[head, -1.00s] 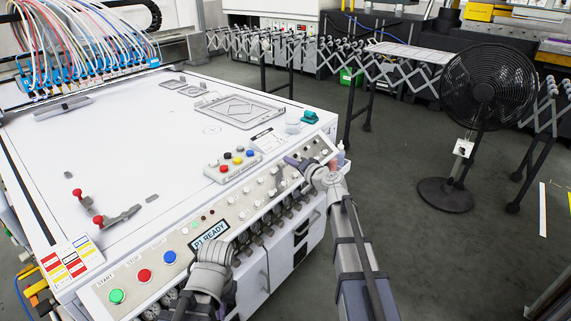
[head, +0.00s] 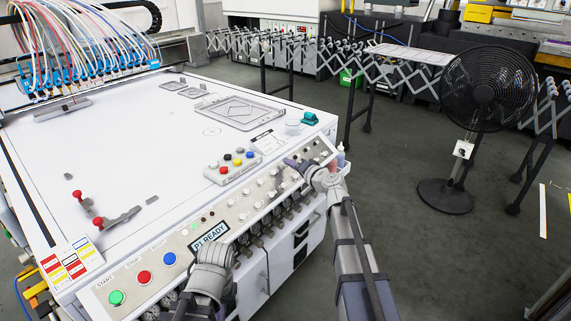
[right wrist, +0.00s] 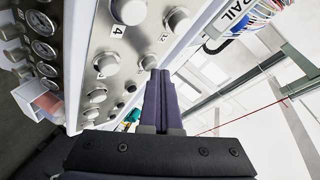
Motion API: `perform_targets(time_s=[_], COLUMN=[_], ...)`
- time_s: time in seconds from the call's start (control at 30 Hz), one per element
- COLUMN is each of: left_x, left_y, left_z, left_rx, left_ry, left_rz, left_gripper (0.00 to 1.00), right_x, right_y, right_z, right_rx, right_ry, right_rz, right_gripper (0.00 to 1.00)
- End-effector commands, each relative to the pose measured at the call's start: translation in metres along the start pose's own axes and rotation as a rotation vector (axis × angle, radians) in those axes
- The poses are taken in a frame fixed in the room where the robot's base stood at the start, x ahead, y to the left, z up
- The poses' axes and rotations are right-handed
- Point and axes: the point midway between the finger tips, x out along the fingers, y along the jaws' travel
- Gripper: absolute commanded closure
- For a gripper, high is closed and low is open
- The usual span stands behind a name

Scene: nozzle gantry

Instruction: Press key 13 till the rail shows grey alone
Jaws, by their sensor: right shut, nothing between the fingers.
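The front panel (head: 180,262) carries two rows of round pale keys. My right gripper (head: 289,162) is at the panel's far end. In the right wrist view its shut, empty fingers (right wrist: 158,74) point at a round key (right wrist: 148,62), with the tips at or just over its lower edge; I cannot tell whether they touch. That key's number is hidden. The neighbouring key (right wrist: 178,20) has a label that looks like 12, and another (right wrist: 128,10) is marked 4. A plate reading RAIL (right wrist: 229,20) shows at the upper right. My left gripper's fingers are hidden.
A display (head: 211,236) reads P1 READY. Green (head: 117,297), red (head: 144,278) and blue (head: 169,259) buttons sit at the near end. A box of coloured buttons (head: 232,168) stands on the white bed. Blue nozzles with coloured tubes (head: 95,88) span the back left.

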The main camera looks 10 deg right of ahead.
Motion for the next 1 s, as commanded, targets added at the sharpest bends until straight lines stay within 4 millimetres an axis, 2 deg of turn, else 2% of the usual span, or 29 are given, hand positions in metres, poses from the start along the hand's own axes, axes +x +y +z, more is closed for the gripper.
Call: perform_targets(time_s=[0.2, 0.63, 1.0], left_x=[-0.011, -0.013, -0.041], left_y=[-0.001, -0.001, -0.004], left_z=[0.001, 0.001, 0.002], left_rx=[0.000, 0.000, 0.000], left_ry=[0.000, 0.000, 0.000], left_rz=[0.000, 0.000, 0.000], left_gripper=[1.00, 1.00, 1.00], right_x=[-0.009, -0.011, -0.033], right_y=[-0.007, -0.009, -0.027], right_z=[-0.007, -0.008, -0.025], right_rx=[0.000, 0.000, 0.000], right_ry=[0.000, 0.001, 0.001], right_rz=[0.000, 0.000, 0.000], right_gripper=[1.00, 1.00, 1.00])
